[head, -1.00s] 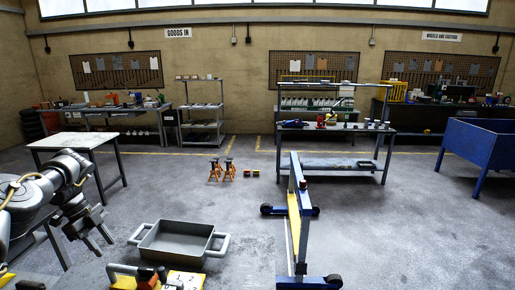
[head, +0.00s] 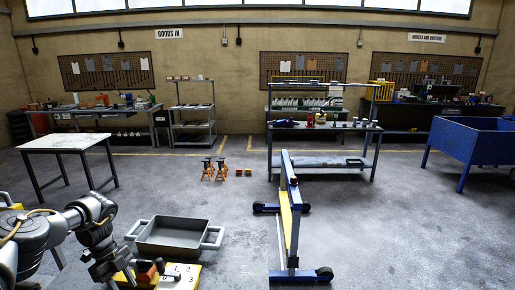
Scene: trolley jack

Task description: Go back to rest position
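My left gripper (head: 114,271) hangs at the lower left of the head view, at the end of my grey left arm. Its fingers point down and look parted, with nothing seen between them. It shows in front of the left part of a yellow numbered board (head: 185,277), near an orange-red item (head: 147,271) there. I cannot tell whether it touches them. My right gripper is not in view.
A grey tray with handles (head: 172,239) lies on the floor behind the board. A blue and yellow wheeled frame (head: 287,220) stands right of it. Orange stands (head: 208,170) are farther back. A white-topped table (head: 65,142) stands left.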

